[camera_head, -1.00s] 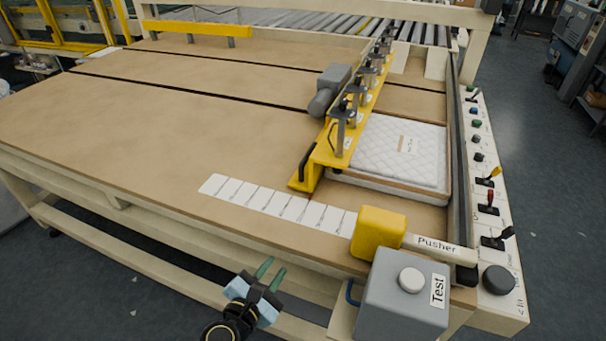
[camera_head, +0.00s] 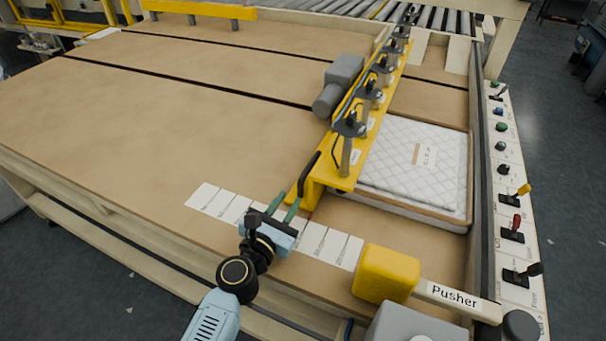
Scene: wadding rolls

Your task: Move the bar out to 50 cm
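The yellow bar (camera_head: 338,178) stands on the brown table, running from the near edge to the back. It carries several grey-black clamps, a grey motor (camera_head: 340,85) and a black handle (camera_head: 309,178) at its near end. A row of white scale cards (camera_head: 322,240) lies along the near table edge; their print is too small to read. My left gripper (camera_head: 290,198) is over these cards, just short of the bar's near end and handle. Its two green fingers are apart with nothing seen between them. It hides some cards. My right gripper is out of view.
A white quilted pad (camera_head: 415,160) lies right of the bar. A yellow block on the Pusher arm (camera_head: 385,273) and a grey box (camera_head: 400,325) stand at the near right. A panel of levers and buttons (camera_head: 510,190) runs along the right. The table left of the bar is clear.

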